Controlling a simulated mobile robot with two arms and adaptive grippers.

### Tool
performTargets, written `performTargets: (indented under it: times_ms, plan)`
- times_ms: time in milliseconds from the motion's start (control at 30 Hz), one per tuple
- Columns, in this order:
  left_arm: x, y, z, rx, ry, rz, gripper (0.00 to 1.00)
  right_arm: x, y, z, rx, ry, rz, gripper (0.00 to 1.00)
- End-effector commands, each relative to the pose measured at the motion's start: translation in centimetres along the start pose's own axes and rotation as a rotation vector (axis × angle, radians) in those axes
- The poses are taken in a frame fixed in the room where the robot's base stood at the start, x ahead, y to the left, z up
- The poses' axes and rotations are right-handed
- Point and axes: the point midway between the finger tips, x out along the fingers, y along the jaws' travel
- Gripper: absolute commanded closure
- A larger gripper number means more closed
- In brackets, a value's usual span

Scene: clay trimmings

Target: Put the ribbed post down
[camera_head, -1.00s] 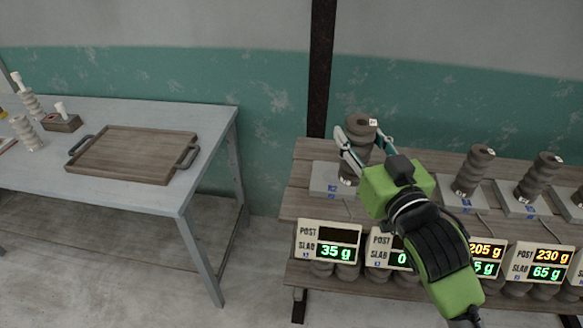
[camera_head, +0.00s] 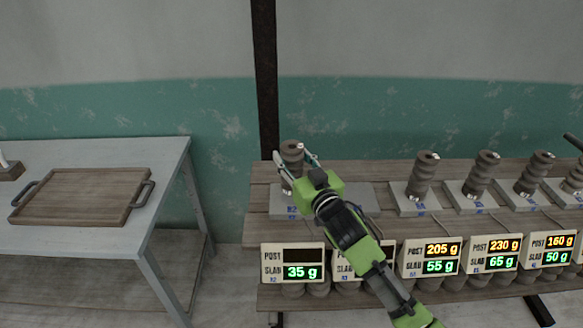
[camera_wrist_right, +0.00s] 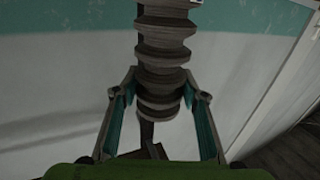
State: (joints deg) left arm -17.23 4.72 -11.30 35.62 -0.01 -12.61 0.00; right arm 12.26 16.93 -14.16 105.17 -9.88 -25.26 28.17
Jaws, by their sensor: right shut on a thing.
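My right gripper (camera_head: 294,172) is shut on the dark grey-brown ribbed post (camera_head: 291,153), which is upright with a pale tag near its top. The post is over the leftmost grey scale plate (camera_head: 278,207) on the wooden bench; whether its base touches the plate is hidden. In the right wrist view the post (camera_wrist_right: 163,50) stands between the two fingers (camera_wrist_right: 160,103). The display (camera_head: 293,262) below that plate has a blank post line and reads slab 35 g. My left gripper is not in view.
Several similar posts stand on plates to the right, the nearest a ribbed post (camera_head: 422,178) above a display (camera_head: 429,257) reading 205 g and 55 g. A wooden tray (camera_head: 84,194) lies on the grey table (camera_head: 172,160) at left. A gap separates table and bench.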

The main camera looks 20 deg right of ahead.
Motion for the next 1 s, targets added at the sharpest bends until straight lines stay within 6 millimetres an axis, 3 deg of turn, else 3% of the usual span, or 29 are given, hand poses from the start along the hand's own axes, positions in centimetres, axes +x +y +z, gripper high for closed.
performTargets:
  times_ms: [100, 333, 767, 800, 833, 1000]
  plan:
    - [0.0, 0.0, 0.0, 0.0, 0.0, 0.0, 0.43, 0.6, 0.1, 0.3, 0.0, 0.006, -0.001, 0.99]
    - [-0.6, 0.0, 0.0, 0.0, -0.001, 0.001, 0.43, 0.6, 0.0, 3.2, 0.0, 0.004, -0.001, 0.99]
    - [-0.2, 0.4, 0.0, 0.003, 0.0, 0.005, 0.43, 0.6, 0.0, 3.9, -0.001, 0.006, -0.002, 0.99]
    - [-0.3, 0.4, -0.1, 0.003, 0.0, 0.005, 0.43, 0.6, 0.1, 4.0, -0.001, 0.0, -0.001, 0.5]
    - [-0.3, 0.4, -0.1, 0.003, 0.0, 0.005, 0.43, 0.6, 0.1, 4.0, -0.001, 0.0, -0.001, 0.43]
    - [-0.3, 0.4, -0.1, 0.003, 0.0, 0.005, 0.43, 0.6, 0.1, 4.0, -0.001, 0.0, -0.001, 0.43]
